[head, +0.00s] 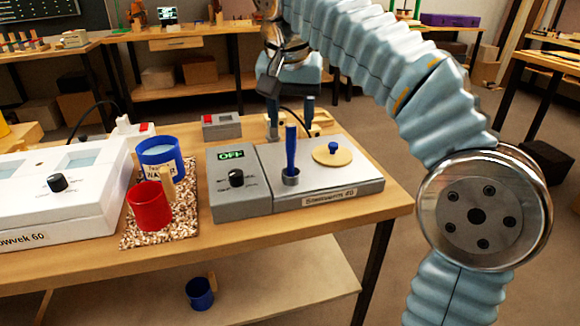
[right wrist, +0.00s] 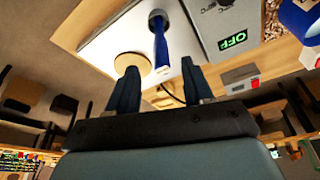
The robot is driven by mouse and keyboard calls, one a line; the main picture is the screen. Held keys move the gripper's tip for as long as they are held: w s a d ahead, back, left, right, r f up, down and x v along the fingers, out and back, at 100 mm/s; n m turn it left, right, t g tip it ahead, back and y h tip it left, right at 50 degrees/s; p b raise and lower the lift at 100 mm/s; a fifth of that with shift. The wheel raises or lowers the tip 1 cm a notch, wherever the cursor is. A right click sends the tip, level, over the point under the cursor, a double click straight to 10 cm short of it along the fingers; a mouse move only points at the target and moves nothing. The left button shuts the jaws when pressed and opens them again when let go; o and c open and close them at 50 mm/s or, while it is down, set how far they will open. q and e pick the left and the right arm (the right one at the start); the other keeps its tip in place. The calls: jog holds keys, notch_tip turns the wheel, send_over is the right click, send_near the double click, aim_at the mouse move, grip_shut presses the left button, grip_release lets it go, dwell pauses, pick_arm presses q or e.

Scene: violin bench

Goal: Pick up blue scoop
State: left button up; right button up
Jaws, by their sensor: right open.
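The blue scoop (head: 291,152) stands upright, its lower end in a small round well on top of the grey Steelworm 40 box (head: 330,200). In the right wrist view the blue scoop (right wrist: 161,47) shows beyond the fingertips, roughly between them and apart from both. My right gripper (head: 291,118) is open and empty, behind the scoop in the head view; its two fingers also show in the right wrist view (right wrist: 160,88). My left gripper is not in view.
A round tan lid with a blue knob (head: 333,153) lies right of the scoop. A blue mug (head: 160,158) and a red mug (head: 149,206) stand on a speckled mat (head: 185,228) at left. A white device (head: 60,195) is further left. A small grey box (head: 221,125) stands behind.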

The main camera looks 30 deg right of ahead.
aim_at(291, 139)
jog(key=x, duration=0.6)
jog(key=shift+w+f, duration=0.2)
jog(key=shift+f, duration=0.1)
grip_shut()
